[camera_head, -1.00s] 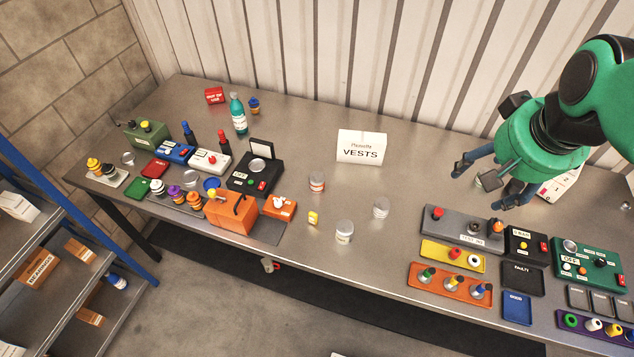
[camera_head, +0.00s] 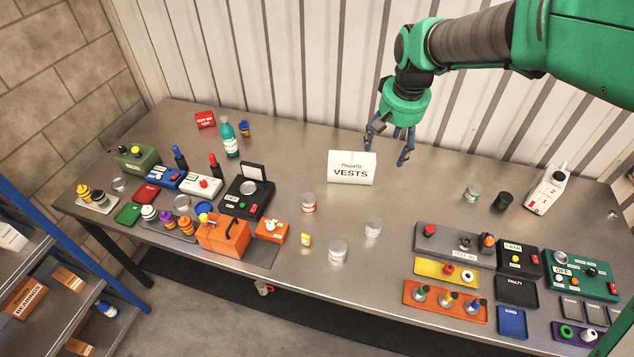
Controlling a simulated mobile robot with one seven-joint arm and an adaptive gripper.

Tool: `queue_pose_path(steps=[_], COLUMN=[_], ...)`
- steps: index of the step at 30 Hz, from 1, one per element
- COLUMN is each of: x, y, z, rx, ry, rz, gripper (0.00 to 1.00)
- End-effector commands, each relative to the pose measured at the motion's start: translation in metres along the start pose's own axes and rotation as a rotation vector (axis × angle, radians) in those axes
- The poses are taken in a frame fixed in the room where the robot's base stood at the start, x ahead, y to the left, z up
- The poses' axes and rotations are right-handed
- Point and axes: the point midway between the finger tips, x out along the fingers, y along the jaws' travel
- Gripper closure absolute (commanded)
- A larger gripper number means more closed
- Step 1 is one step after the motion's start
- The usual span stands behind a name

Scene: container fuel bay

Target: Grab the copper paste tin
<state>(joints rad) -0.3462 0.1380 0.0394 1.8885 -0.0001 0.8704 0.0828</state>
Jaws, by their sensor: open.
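Several small pale tins stand on the steel workbench (camera_head: 300,150). One tin with a reddish label (camera_head: 308,203) is in front of the VESTS sign, one plain grey tin (camera_head: 373,228) is to its right, and one tin with a pale label (camera_head: 337,252) is nearer the front edge. A tin with a green label (camera_head: 472,192) stands to the right. The labels are too small to read, so I cannot tell which is the copper paste tin. My gripper (camera_head: 388,152) is open and empty, pointing down above the bench behind the sign's right end, apart from all tins.
The VESTS sign (camera_head: 352,168) stands just left of my gripper. Trays and control boxes fill the front right; an orange box (camera_head: 222,236) and several devices crowd the left. The bench between is mostly clear.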

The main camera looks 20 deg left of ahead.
Motion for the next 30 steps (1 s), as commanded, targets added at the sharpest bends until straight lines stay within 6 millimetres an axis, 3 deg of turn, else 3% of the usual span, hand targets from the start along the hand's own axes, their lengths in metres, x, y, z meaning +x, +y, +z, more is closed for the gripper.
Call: queue_pose_path(steps=[6,15,30], x=[0.052,0.129,0.271], y=[-0.038,-0.093,-0.188], z=[-0.033,-0.065,-0.082], rx=[-0.037,-0.087,-0.166], ry=[-0.045,-0.099,-0.184], rz=[-0.005,-0.009,-0.005], gripper=[0.31,0.31,0.31])
